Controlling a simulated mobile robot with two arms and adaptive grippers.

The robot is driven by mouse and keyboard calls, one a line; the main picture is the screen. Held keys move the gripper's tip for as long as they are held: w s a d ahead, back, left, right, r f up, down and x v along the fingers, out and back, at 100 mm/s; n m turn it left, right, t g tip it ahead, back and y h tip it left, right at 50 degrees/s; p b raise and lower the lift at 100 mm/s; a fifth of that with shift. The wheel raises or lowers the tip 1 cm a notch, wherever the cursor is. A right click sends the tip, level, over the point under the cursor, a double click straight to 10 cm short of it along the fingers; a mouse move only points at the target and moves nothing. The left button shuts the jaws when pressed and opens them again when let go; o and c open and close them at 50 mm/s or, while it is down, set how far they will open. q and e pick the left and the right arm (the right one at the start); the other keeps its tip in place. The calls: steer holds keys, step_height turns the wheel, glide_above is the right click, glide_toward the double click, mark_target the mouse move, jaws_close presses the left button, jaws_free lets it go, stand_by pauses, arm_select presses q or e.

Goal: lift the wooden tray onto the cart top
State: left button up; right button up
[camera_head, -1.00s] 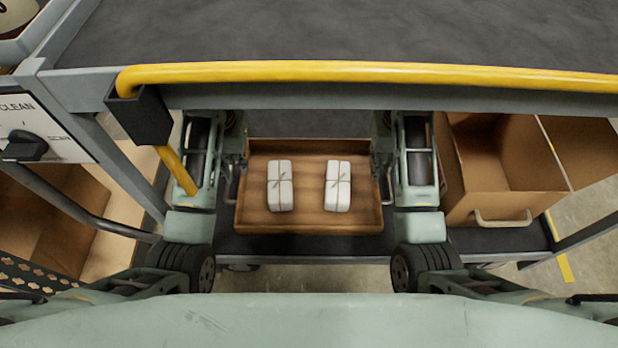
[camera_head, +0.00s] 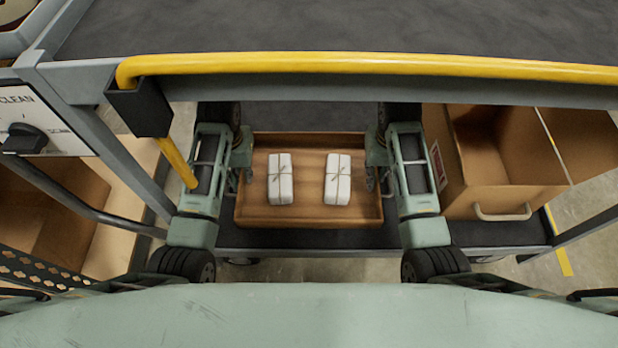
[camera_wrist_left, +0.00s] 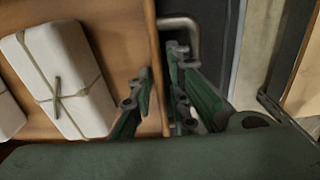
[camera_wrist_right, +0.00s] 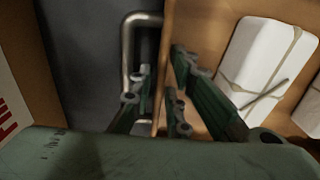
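The wooden tray (camera_head: 308,215) lies on the cart's lower shelf, with two white string-tied parcels (camera_head: 280,178) (camera_head: 338,180) in it. My left gripper (camera_head: 245,158) is at the tray's left side wall. In the left wrist view its open fingers (camera_wrist_left: 158,62) straddle the wall (camera_wrist_left: 153,40), beside a metal handle (camera_wrist_left: 180,22). My right gripper (camera_head: 373,160) is at the right side wall. In the right wrist view its open fingers (camera_wrist_right: 160,62) straddle that wall (camera_wrist_right: 167,30), beside another handle (camera_wrist_right: 128,45). The dark cart top (camera_head: 350,28) is above and beyond the tray.
A yellow push bar (camera_head: 370,64) runs along the cart top's near edge, above the arms. An open cardboard box (camera_head: 470,180) stands right of the tray. A control panel (camera_head: 40,125) is on the left. The visible cart top is clear.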

steer(key=shift+f, duration=0.1)
arm_select(q)
jaws_close()
arm_select(e)
jaws_close()
steer(key=shift+w, duration=0.1)
